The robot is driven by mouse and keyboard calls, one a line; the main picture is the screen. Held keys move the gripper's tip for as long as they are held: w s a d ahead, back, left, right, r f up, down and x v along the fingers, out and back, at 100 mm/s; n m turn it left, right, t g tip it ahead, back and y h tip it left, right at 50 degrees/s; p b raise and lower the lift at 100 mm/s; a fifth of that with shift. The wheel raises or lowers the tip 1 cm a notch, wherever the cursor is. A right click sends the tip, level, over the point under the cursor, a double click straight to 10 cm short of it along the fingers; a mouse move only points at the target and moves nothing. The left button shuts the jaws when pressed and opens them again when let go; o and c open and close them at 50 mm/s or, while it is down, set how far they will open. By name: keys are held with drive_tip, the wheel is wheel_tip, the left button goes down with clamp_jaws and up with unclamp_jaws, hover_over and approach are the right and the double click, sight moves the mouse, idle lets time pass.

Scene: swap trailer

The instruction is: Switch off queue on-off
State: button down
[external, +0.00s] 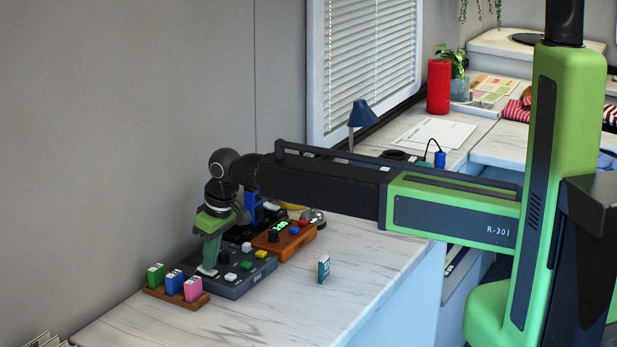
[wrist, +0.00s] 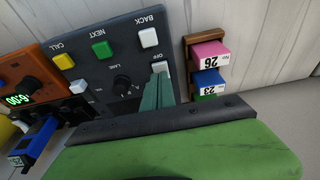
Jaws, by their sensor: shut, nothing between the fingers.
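The grey queue panel (external: 240,284) sits on the white counter at left; it also fills the upper part of the wrist view (wrist: 112,38). A pale rocker (wrist: 159,66) beside the word OFF is at the panel's end, partly hidden by my fingers. It shows as a pale spot (external: 206,271) in the external view. My gripper (external: 208,266) is shut and empty, pointing down at this rocker. In the wrist view its green fingers (wrist: 157,92) overlap the rocker's lower edge. I cannot tell whether they touch it, nor which way it is set.
The panel also has BACK (wrist: 148,37), NEXT (wrist: 102,49) and CALL (wrist: 64,61) buttons and a black knob (wrist: 122,84). An orange box (external: 285,240) with a green display is behind.

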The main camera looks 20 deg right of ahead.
drive_tip(key=shift+w+a+r, duration=0.1)
drive_tip(key=shift+w+a, duration=0.2)
drive_tip(key=shift+r, duration=0.1)
drive_tip(key=shift+r+p, duration=0.25)
drive_tip(key=shift+p, duration=0.15)
wheel_tip(320, 180, up, 4)
drive_tip(key=p, duration=0.4)
drive_tip(key=shift+w+a, duration=0.1)
drive_tip(key=s+d+p+v, duration=0.1)
drive_tip(key=p+v, duration=0.7)
drive_tip(key=v, duration=0.1)
drive_tip(key=shift+s+d+f, duration=0.15)
